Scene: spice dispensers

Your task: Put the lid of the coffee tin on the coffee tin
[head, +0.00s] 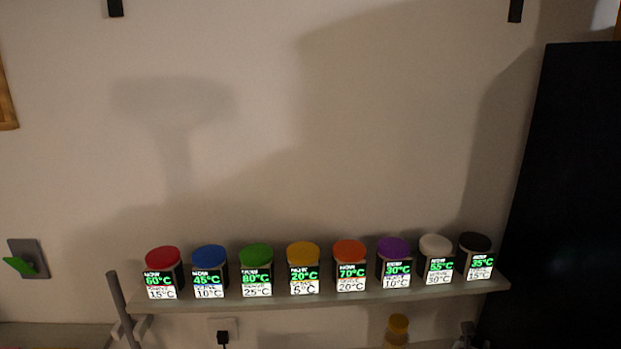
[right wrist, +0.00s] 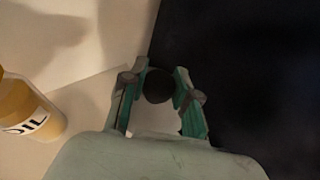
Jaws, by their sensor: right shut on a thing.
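My right gripper (right wrist: 160,82) is in the right wrist view, its green-and-grey fingers shut on a dark round thing (right wrist: 158,88) that looks like the lid of the coffee tin. The fingers hold it from both sides. A pale surface shows just below it, between the fingers; I cannot tell if it is the tin. I cannot make out a coffee tin for certain in either view. My left gripper is not in view.
A shelf (head: 330,301) holds a row of several dispensers with coloured lids, such as the red one (head: 162,259). A yellow oil bottle (right wrist: 27,108) stands left of the gripper. A tall black panel (head: 570,190) is at the right.

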